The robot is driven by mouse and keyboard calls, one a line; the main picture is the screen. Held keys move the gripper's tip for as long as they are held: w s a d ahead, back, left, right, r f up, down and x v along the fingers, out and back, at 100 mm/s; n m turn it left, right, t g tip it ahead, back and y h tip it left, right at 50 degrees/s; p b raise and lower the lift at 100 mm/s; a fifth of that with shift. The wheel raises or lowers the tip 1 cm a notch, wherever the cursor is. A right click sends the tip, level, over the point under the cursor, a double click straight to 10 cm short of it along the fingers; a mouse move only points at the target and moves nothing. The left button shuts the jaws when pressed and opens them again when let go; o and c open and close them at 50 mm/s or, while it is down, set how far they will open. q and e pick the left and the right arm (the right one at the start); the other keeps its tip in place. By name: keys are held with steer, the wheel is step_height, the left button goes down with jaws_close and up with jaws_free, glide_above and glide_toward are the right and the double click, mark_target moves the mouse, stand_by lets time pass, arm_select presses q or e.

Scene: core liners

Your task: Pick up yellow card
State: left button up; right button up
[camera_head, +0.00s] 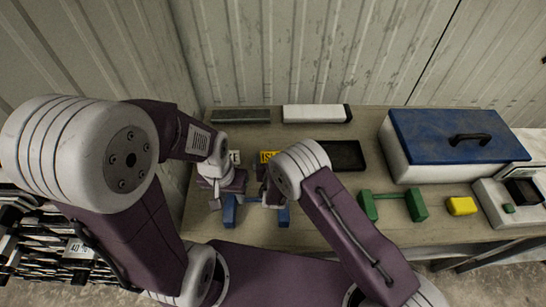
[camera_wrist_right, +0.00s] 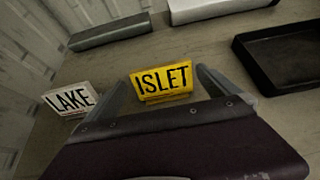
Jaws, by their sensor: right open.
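The yellow card (camera_wrist_right: 163,82) reads ISLET and stands tilted on the table in the right wrist view. In the head view only its upper left part (camera_head: 268,156) shows; my right arm covers the rest. My right gripper (camera_wrist_right: 161,76) is open, with one finger to each side of the card and no visible grip on it. My left gripper (camera_head: 217,200) hangs over the left part of the table near a blue stand; its jaw opening is too small to make out.
A white LAKE card (camera_wrist_right: 70,99) stands left of the yellow card. A black tray (camera_wrist_right: 283,62) lies to the right. A blue stand (camera_head: 229,210), a green stand (camera_head: 393,206), a yellow block (camera_head: 461,206) and a blue-lidded box (camera_head: 440,125) are on the table.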

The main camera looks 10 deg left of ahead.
mark_target(273, 154)
steer(key=x, duration=0.4)
steer(key=shift+d, duration=0.15)
steer(key=c, duration=1.1)
steer(key=shift+r, duration=0.3)
steer(key=r, duration=0.2)
steer(key=s+r+b, duration=0.1)
steer(key=r, duration=0.1)
steer(key=shift+d+r, duration=0.1)
steer(key=shift+d, duration=0.25)
steer(key=s+d+r+b, duration=0.1)
steer(key=s+d+r, duration=0.5)
steer(key=s, duration=0.2)
steer(key=shift+s+b, duration=0.25)
steer(key=shift+b, duration=0.15)
